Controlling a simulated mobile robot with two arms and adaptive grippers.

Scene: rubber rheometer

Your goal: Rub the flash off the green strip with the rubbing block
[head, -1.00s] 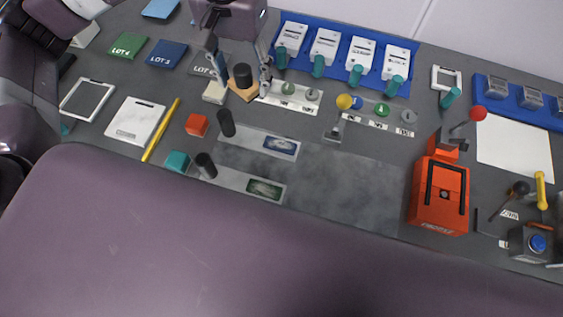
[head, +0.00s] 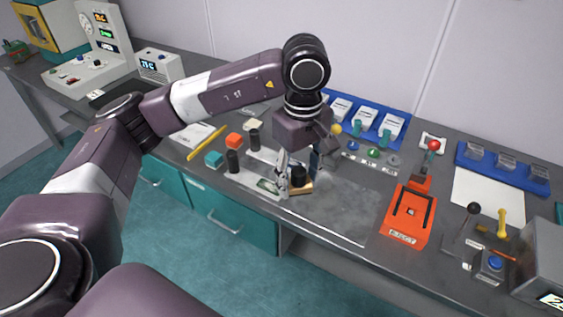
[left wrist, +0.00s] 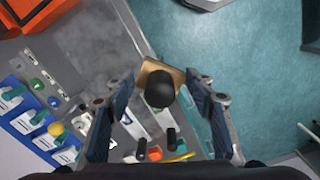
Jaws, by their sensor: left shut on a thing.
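The rubbing block (head: 303,189) has a tan base and a black round knob. My left gripper (head: 298,172) is shut on it, with its fingers on either side of the knob. The block also shows between the fingers in the left wrist view (left wrist: 160,88). It is just right of the green strip (head: 267,186), which lies on a light plate near the table's front edge. I cannot tell whether the block touches the plate or the worktop. The strip is partly hidden by a finger. My right gripper is not in view.
Two black cylinders (head: 233,160) stand left of the strip, near a teal block (head: 213,159) and an orange-red block (head: 234,140). An orange device (head: 409,214) stands to the right. The grey worktop between it and my gripper is clear.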

